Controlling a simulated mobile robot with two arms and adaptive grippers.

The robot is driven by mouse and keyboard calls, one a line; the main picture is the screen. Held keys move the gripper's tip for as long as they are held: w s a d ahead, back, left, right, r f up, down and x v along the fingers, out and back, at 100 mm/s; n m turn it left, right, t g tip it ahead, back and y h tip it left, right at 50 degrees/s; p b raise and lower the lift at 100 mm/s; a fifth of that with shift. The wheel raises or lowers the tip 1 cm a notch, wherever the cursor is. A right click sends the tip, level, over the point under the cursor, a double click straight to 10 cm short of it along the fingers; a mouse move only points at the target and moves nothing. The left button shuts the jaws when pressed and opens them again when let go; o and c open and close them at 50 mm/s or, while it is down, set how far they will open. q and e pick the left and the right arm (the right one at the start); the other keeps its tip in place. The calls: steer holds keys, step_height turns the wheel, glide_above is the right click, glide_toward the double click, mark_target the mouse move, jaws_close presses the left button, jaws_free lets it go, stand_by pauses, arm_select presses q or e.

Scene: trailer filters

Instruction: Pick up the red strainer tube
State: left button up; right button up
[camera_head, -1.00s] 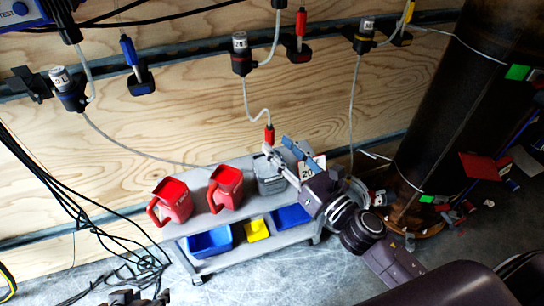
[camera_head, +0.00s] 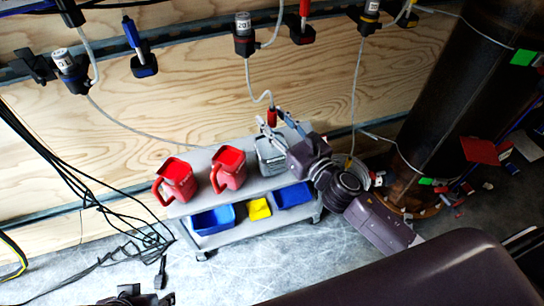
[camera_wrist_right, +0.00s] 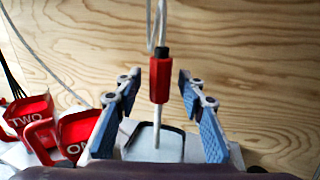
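The red strainer tube (camera_head: 272,117) hangs upright from a pale hose above the grey jug (camera_head: 270,153) on the cart. In the right wrist view the red tube (camera_wrist_right: 160,79) has a black top and a thin pale rod running down in front of the grey jug's opening (camera_wrist_right: 140,142). My right gripper (camera_head: 273,119) is open, with one finger on each side of the tube. In the wrist view the open gripper (camera_wrist_right: 159,80) shows gaps on both sides of the tube. A dark part at the bottom edge looks like my left gripper (camera_head: 138,298), mostly cut off.
Two red jugs (camera_head: 176,180) (camera_head: 229,168) stand on the cart's top shelf, left of the grey jug. Blue bins (camera_head: 213,220) and a yellow one (camera_head: 258,209) sit below. A plywood wall (camera_head: 190,105) is behind. A large dark cylinder (camera_head: 440,105) stands at right.

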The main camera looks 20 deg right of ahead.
steer(key=shift+w, duration=0.3)
jaws_close()
stand_by(0.3)
